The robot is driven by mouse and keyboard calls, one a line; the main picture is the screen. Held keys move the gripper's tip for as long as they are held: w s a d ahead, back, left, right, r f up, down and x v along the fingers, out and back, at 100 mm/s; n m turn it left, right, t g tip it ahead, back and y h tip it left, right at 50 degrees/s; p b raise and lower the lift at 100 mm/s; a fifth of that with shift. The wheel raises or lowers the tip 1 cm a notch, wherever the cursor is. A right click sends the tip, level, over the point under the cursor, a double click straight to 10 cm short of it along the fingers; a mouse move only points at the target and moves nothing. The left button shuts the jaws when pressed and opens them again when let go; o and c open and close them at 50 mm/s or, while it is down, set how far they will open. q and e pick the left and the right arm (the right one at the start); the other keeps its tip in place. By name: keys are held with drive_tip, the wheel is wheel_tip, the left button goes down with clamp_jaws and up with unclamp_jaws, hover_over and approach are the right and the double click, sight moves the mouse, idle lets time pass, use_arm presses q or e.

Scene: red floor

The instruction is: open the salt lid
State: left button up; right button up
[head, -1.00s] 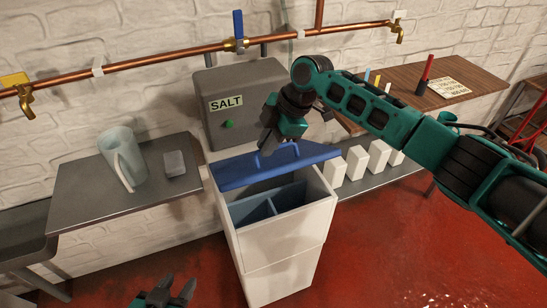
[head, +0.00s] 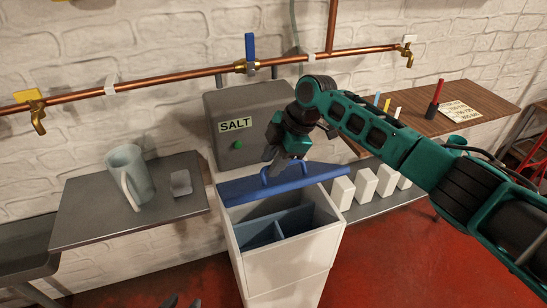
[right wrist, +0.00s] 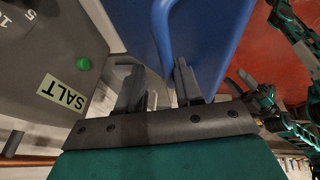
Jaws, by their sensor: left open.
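The blue lid (head: 319,175) has a loop handle (head: 284,168) and lies tilted across the back of a white bin (head: 277,268). The bin's front part is uncovered and shows blue compartments inside. My right gripper (head: 276,160) is at the handle, with its fingers pointing down. In the right wrist view the fingers (right wrist: 160,88) stand apart with the blue handle (right wrist: 161,45) at their tips. Whether they press on it cannot be made out. Only the fingertips of my left gripper (head: 182,302) show at the bottom edge, apart and empty.
A grey box labelled SALT (head: 222,107) with a green button stands behind the bin. A grey shelf (head: 90,222) on the left holds a jug (head: 131,180) and a small block (head: 181,183). White blocks (head: 365,184) stand to the right. A copper pipe (head: 180,78) runs above.

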drive_tip(key=shift+r, duration=0.3)
drive_tip(key=shift+r, duration=0.2)
drive_tip(key=p+v, duration=0.1)
drive_tip(key=v, duration=1.1)
drive_tip(key=shift+s+d, duration=0.1)
drive_tip(key=shift+d, duration=0.1)
drive_tip(key=shift+c, duration=0.3)
